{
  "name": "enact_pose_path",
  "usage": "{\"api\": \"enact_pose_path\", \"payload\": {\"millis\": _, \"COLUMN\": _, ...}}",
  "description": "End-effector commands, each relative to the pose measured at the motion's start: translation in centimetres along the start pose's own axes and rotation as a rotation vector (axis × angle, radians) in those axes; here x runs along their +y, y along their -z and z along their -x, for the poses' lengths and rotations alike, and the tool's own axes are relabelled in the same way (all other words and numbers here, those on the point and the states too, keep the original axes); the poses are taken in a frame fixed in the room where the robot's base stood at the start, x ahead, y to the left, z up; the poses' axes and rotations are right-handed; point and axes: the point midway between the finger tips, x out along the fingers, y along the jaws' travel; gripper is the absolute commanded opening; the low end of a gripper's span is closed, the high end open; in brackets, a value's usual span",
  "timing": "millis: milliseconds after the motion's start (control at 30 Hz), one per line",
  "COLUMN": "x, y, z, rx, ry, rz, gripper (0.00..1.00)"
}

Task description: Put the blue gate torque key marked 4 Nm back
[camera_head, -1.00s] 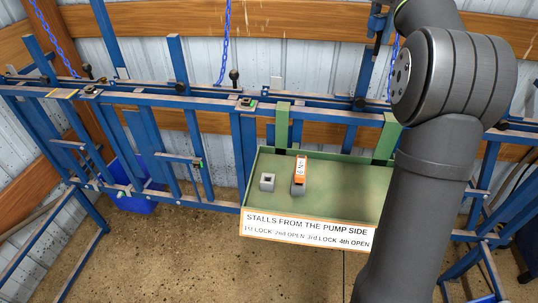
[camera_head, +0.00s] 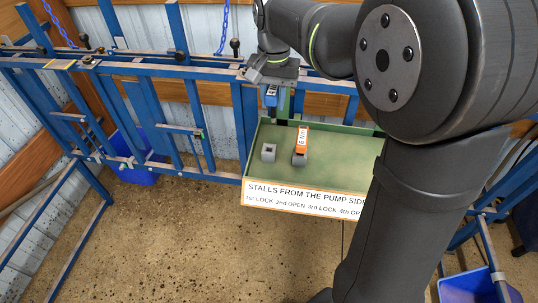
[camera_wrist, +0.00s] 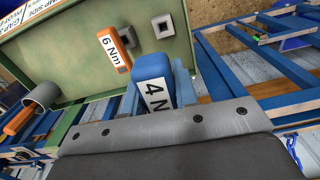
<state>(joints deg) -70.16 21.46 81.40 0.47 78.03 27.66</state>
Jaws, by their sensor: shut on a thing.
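The blue torque key (camera_wrist: 152,68), with "4 N" readable on its white label, is held in my gripper (camera_head: 270,100). In the head view the blue key (camera_head: 271,92) is upright, above the back left part of the green tray (camera_head: 345,150). Its lower end is hidden or too small to tell. An empty grey square socket (camera_head: 269,152) is in the tray's left part, in front of and below the gripper. It also shows in the wrist view (camera_wrist: 162,26). The orange key marked 6 Nm (camera_head: 302,139) is at a second grey holder (camera_head: 300,159) to its right.
A sign (camera_head: 300,197) on the tray's front reads "STALLS FROM THE PUMP SIDE", with lock and open positions. Blue rails (camera_head: 160,73) run behind and left of the tray. The wrist view shows a grey cylinder (camera_wrist: 42,95) beside an orange piece. My arm covers the tray's right side.

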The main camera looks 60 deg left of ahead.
Motion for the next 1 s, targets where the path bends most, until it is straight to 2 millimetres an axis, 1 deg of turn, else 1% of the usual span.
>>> {"api": "enact_pose_path", "payload": {"millis": 33, "x": -0.4, "y": -0.7, "z": -0.4, "rx": 0.000, "ry": -0.001, "rz": 0.021, "gripper": 0.00}}
{"api": "enact_pose_path", "payload": {"millis": 133, "x": -0.7, "y": -1.3, "z": -1.4, "rx": -0.001, "ry": -0.001, "rz": 0.043, "gripper": 0.00}}
{"api": "enact_pose_path", "payload": {"millis": 400, "x": -0.8, "y": -1.3, "z": -6.3, "rx": -0.002, "ry": -0.002, "rz": 0.047, "gripper": 0.00}}
{"api": "enact_pose_path", "payload": {"millis": 633, "x": -0.8, "y": -1.2, "z": -8.1, "rx": -0.002, "ry": -0.002, "rz": 0.046, "gripper": 0.00}}
{"api": "enact_pose_path", "payload": {"millis": 833, "x": -0.8, "y": -1.2, "z": -10.8, "rx": -0.002, "ry": -0.002, "rz": 0.045, "gripper": 0.00}}
{"api": "enact_pose_path", "payload": {"millis": 1000, "x": -0.8, "y": -1.1, "z": -11.0, "rx": 0.001, "ry": 0.000, "rz": 0.045, "gripper": 0.00}}
